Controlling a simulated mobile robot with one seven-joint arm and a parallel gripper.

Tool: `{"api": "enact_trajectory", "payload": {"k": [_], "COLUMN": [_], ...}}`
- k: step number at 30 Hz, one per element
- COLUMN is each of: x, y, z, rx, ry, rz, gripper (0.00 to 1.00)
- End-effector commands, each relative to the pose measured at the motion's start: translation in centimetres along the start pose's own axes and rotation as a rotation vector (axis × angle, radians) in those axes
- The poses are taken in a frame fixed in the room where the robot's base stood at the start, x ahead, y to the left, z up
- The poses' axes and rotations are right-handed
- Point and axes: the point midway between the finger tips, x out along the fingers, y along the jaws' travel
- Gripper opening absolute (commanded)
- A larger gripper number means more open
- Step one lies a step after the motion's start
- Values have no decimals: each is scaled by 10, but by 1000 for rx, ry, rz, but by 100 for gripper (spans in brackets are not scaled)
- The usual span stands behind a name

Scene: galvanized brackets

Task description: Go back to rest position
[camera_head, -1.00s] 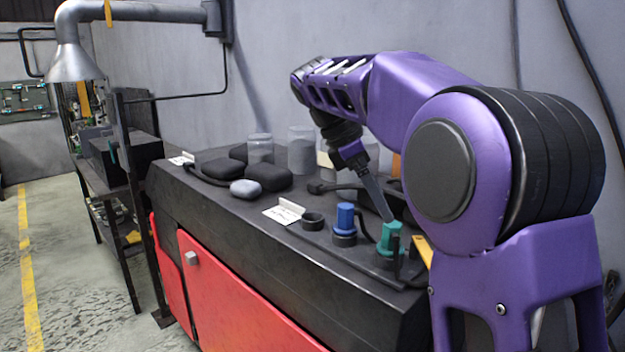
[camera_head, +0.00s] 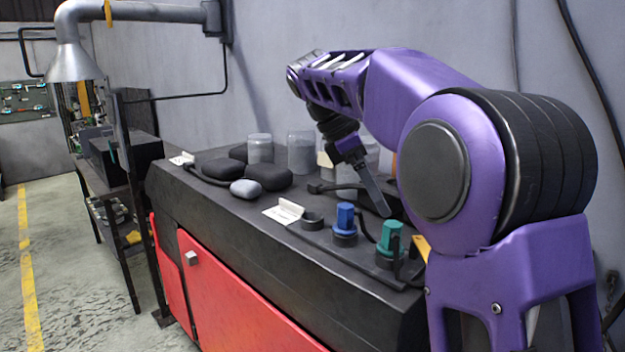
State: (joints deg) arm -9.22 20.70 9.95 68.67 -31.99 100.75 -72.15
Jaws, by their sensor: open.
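My gripper (camera_head: 376,196) is at the end of my purple arm, above the black bench top (camera_head: 228,205). It points down and to the right. One flat grey finger shows; the other is hidden from this angle. The jaws are open, and I see nothing held. The fingertip is up and left of a green plug (camera_head: 391,238), with a small gap between them in the picture. A blue plug (camera_head: 345,218) stands to the left of the green one. Both stand upright in dark sockets near the bench's front edge.
An empty dark ring (camera_head: 312,220) and a white card holder (camera_head: 287,211) lie left of the plugs. Black pouches (camera_head: 269,177), a grey pouch (camera_head: 245,188) and clear jars (camera_head: 302,153) stand farther left and back. The wall (camera_head: 300,60) is behind the bench.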

Motion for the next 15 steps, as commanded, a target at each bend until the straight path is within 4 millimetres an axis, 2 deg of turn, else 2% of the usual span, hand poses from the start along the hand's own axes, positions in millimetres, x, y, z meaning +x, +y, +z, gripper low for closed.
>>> {"api": "enact_trajectory", "payload": {"k": [15], "x": [106], "y": [0], "z": [-1], "rx": [0], "ry": [0], "rz": [-3], "gripper": [100]}}
